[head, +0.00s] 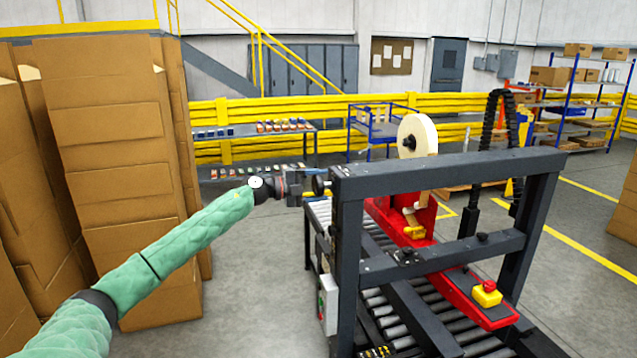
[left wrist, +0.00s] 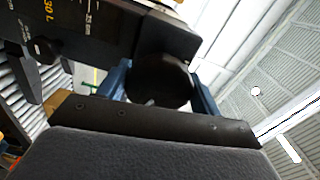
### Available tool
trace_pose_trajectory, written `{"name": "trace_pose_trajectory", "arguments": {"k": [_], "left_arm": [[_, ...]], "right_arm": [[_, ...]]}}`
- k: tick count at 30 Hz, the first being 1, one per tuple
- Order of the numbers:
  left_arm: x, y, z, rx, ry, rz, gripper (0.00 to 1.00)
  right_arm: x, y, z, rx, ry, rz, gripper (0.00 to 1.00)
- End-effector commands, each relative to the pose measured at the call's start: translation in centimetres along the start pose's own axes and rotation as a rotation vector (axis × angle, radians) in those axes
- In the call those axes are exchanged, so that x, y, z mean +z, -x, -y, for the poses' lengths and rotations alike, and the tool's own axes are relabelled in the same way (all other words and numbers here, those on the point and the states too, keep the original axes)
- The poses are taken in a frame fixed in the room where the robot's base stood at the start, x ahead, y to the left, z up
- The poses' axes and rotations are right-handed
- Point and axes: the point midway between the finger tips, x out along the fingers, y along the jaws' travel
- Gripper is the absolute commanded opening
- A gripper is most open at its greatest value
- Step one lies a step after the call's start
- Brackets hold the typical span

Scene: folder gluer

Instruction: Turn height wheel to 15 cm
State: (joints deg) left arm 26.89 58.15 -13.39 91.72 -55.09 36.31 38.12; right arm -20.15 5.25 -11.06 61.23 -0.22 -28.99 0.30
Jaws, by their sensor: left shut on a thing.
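The height wheel (head: 319,183) is a small dark knob on the left side of the machine's dark grey frame (head: 349,240). My left gripper (head: 308,185) reaches it from the left. In the left wrist view the wheel (left wrist: 160,80) is a black round knob between the two blue fingers of my left gripper (left wrist: 163,92), which is shut on it. A scale (left wrist: 88,18) with white marks and yellow figures shows on the dark post; I cannot read the set height. My right gripper is not in view.
The red taping head (head: 400,222) with a tape roll (head: 417,135) sits inside the frame above the rollers (head: 375,300). A red arm with a yellow and red button (head: 487,293) points forward. Tall cardboard stacks (head: 115,160) stand left. Grey floor lies between.

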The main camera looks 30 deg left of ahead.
Motion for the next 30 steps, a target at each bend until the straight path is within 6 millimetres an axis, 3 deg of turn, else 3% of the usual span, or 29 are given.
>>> {"name": "trace_pose_trajectory", "arguments": {"k": [16, 17, 20, 30], "left_arm": [[0.10, 0.05, 0.04, -0.001, 0.025, 0.001, 0.42], [0.09, 0.05, 0.03, -0.001, 0.025, 0.001, 0.68], [0.07, 0.03, 0.02, -0.001, 0.025, 0.001, 0.86], [0.04, 0.16, -0.12, 0.000, 0.025, 0.000, 0.86]], "right_arm": [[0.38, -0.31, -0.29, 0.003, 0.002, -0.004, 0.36], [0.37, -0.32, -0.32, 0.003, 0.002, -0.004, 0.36], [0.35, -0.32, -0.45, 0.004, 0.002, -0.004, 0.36], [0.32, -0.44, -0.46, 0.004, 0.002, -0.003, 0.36]]}}
